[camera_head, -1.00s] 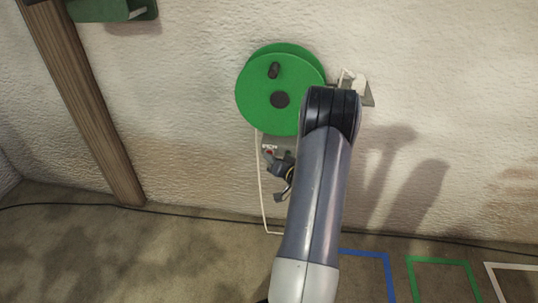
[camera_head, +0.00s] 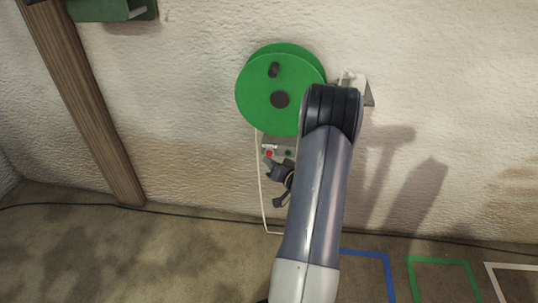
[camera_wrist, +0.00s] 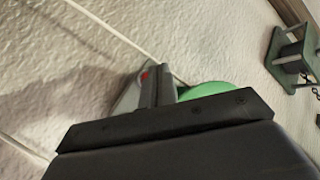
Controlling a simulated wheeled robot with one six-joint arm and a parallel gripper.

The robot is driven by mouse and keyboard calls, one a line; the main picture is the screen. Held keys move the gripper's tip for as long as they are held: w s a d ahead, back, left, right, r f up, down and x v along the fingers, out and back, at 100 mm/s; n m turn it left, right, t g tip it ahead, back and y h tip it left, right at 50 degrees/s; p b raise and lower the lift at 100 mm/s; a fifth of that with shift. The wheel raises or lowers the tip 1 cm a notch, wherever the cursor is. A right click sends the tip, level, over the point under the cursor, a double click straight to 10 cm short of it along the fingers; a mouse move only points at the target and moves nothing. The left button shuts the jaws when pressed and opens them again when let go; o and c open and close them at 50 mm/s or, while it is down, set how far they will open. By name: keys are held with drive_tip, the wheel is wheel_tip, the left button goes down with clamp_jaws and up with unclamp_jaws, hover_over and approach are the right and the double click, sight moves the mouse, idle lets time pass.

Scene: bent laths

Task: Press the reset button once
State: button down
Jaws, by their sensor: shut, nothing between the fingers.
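A small grey box (camera_head: 278,143) is on the wall under the green reel, with a red button (camera_head: 268,153) on its left and a dark green button (camera_head: 288,153) on its right. No label is readable, so I cannot tell which is reset. My gripper (camera_head: 274,168) is just below the box, partly hidden by my arm. In the wrist view its closed, empty fingers (camera_wrist: 157,86) stand in front of the box, with the red button (camera_wrist: 145,76) beside them. Whether they touch the box is not clear.
The green reel (camera_head: 262,102) with a dark knob hangs above the box. A white cord (camera_head: 260,190) runs down from it. A metal bracket (camera_head: 368,92) is at its right. A wooden post (camera_head: 85,110) and a green fixture (camera_head: 112,10) are at left. Blue tape (camera_head: 372,254) marks the floor.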

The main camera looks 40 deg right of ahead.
drive_tip(key=shift+s+a, duration=1.6)
drive_tip(key=shift+a, duration=0.25)
drive_tip(key=s+a+b, duration=0.1)
drive_tip(key=s+a, duration=0.1)
drive_tip(key=a, duration=0.1)
drive_tip(key=shift+s, duration=0.2)
drive_tip(key=shift+w+d, duration=0.1)
drive_tip(key=shift+d, duration=0.05)
